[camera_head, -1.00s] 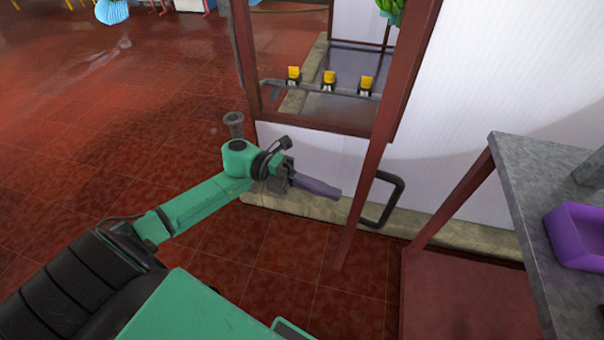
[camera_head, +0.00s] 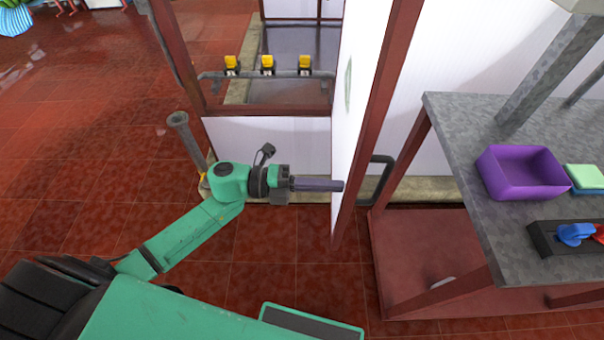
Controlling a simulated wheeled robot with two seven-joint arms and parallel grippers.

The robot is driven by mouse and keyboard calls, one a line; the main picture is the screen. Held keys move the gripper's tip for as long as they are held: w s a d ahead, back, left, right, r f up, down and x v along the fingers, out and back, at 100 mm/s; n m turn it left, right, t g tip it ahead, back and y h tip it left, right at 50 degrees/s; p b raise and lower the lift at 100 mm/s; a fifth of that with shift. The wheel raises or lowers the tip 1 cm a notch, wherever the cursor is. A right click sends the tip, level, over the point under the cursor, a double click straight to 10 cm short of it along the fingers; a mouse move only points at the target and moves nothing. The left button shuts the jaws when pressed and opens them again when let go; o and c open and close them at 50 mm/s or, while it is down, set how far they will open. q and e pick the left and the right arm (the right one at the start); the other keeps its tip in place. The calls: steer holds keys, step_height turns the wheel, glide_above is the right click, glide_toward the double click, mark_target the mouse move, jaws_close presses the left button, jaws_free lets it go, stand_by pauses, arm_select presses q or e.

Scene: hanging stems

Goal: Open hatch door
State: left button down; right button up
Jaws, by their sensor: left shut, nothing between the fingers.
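The hatch door (camera_head: 372,110) is a white panel in a red-brown frame, seen nearly edge-on and standing ajar. Its white left face now shows. A black D-shaped handle (camera_head: 388,180) sticks out on the right side of its edge. My left gripper (camera_head: 341,186) is shut and empty, pointing right. Its tips are on the left side of the door, at or very close to the lower white panel; I cannot tell if they touch. My right gripper is out of view.
Beyond the frame, a grey pipe (camera_head: 288,75) carries yellow-topped valves (camera_head: 267,65). A grey table (camera_head: 445,125) at right holds a purple bin (camera_head: 520,173) and a black tray (camera_head: 545,240). Its red base (camera_head: 400,250) stands near the door.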

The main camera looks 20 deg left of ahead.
mark_target(379, 188)
arm_select(q)
steer(key=d, duration=0.3)
steer(key=w+d+n+t, duration=0.1)
steer(key=d, duration=0.2)
steer(key=d+t, duration=0.1)
steer(key=d, duration=0.2)
steer(key=shift+w+d+r+n+y, duration=0.2)
steer(key=shift+w+d+n+y, duration=0.1)
steer(key=shift+w+d, duration=0.05)
steer(key=w+d+n+t, duration=0.1)
steer(key=w+d, duration=0.3)
steer(key=d, duration=0.6)
steer(key=shift+w+d+r+n+t+y+b, duration=0.15)
steer(key=shift+w+d+n+t+y+b, duration=0.2)
steer(key=shift+t, duration=0.55)
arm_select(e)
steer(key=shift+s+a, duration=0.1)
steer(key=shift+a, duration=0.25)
